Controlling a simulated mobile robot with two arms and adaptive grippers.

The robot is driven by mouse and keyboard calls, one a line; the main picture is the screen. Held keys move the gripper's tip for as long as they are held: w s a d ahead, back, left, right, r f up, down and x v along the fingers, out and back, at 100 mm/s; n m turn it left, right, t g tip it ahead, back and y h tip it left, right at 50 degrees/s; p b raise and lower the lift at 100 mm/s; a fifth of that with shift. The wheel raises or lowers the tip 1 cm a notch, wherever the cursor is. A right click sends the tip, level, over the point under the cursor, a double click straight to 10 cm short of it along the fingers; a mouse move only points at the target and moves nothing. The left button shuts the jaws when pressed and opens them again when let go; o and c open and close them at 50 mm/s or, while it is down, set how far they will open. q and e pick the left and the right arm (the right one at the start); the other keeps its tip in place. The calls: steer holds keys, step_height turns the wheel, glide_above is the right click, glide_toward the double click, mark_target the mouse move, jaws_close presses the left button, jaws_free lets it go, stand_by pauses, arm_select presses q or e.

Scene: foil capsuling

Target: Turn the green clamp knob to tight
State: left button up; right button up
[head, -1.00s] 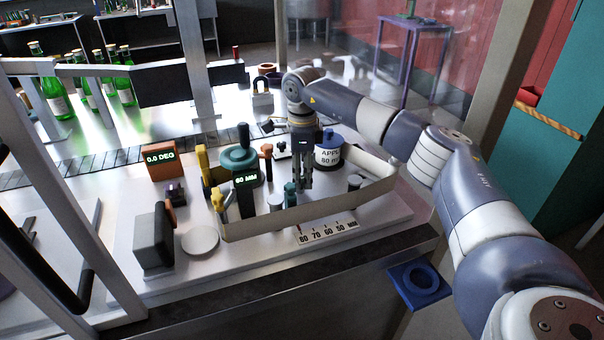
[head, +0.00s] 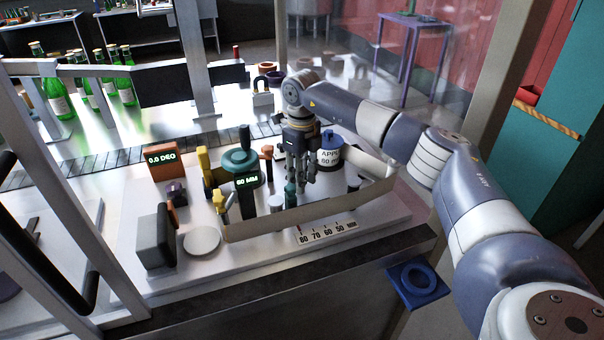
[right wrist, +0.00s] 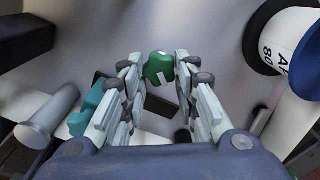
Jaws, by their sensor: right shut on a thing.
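In the right wrist view the green clamp knob (right wrist: 156,66) sits between the two fingers, with a white mark on it. My right gripper (head: 301,186) reaches down over the work board, and its fingers are closed on the sides of the knob. In the head view the knob is hidden by the fingers. My left gripper is not in view.
A beige band (head: 290,220) curves along the board's front. Green bottles (head: 58,98) stand behind.

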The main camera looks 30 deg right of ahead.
steer(key=m, duration=0.5)
steer(key=shift+a+r+m+p, duration=0.1)
steer(key=shift+m+p, duration=0.2)
steer(key=shift+p, duration=0.1)
steer(key=shift+w+a+m, duration=0.1)
steer(key=shift+m, duration=2)
steer(key=o, duration=1.1)
step_height(320, 180, up, 12)
steer(key=shift+f, duration=0.1)
